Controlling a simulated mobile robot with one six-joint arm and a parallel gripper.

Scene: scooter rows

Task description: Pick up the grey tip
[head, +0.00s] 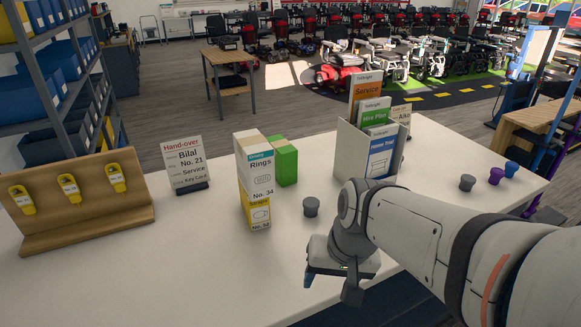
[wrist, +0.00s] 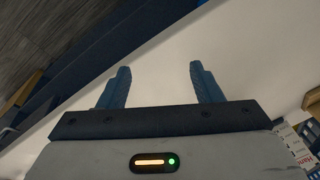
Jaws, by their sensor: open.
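Two small grey tips stand on the white table (head: 120,285) in the head view. One grey tip (head: 311,207) stands near the middle, right of the Rings box and just beyond my gripper. The other grey tip (head: 467,183) stands at the right, beside a purple tip (head: 496,175) and a blue tip (head: 511,170). My gripper (head: 332,286) is open and empty over the table's front part. In the wrist view its two blue fingers (wrist: 159,82) stand apart with only bare table between them. No grey tip shows in the wrist view.
A Rings box (head: 259,168) on a yellow box (head: 257,212), a green box (head: 286,162), a hand-over sign (head: 185,163) and a leaflet holder (head: 351,148) stand on the table. A wooden rack (head: 95,222) with yellow tags is at left. The left front table is clear.

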